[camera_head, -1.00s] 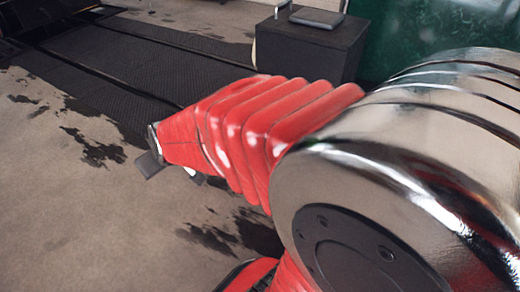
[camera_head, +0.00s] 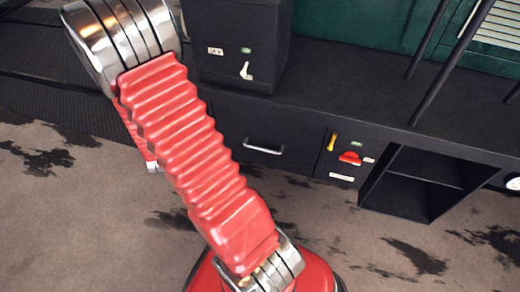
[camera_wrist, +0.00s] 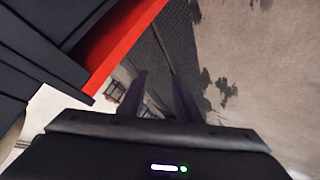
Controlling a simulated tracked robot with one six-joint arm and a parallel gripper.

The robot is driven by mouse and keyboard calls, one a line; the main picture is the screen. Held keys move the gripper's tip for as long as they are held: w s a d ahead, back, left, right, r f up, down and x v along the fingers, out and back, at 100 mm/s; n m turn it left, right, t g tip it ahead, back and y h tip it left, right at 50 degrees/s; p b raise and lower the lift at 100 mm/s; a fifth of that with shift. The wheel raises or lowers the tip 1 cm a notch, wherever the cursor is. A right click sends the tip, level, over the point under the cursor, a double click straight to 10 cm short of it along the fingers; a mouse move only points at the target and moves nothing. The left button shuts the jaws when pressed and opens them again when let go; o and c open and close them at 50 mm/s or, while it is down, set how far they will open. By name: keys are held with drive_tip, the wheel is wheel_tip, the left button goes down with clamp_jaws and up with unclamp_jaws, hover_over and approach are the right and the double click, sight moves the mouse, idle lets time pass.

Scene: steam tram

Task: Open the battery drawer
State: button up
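A black drawer front with a pale metal bar handle (camera_head: 263,148) is in the low black cabinet, in the middle of the head view. It looks flush with the cabinet; part of its left side is behind my arm. I cannot read a label marking it as the battery drawer. My gripper is mostly hidden behind my red arm in the head view; only a bit of metal at its wrist shows, left of the drawer and apart from it. In the wrist view, the two dark fingers of my gripper (camera_wrist: 160,88) stand apart with nothing between them.
Right of the drawer is a panel with a yellow handle (camera_head: 332,141) and a red switch (camera_head: 350,158). An open cubby (camera_head: 398,207) follows. A black box (camera_head: 240,45) with a white lever stands above. Dark poles (camera_head: 450,65) rise at right. The stained floor in front is clear.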

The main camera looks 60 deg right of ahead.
drive_tip(key=s+d+f+g+h, duration=0.1)
drive_tip(key=s+d+f+h, duration=0.1)
drive_tip(key=s+d+f, duration=0.3)
drive_tip(key=n+g+h, duration=0.4)
drive_tip(key=h, duration=0.3)
approach(262, 150)
drive_tip(key=f+v, duration=0.1)
drive_tip(key=v, duration=0.2)
drive_tip(key=shift+w+a+r, duration=0.1)
drive_tip(key=shift+r, duration=0.35)
drive_tip(key=x, duration=1.4)
drive_tip(key=shift+a+f, duration=0.1)
drive_tip(key=shift+f, duration=0.05)
drive_tip(key=shift+c, duration=0.5)
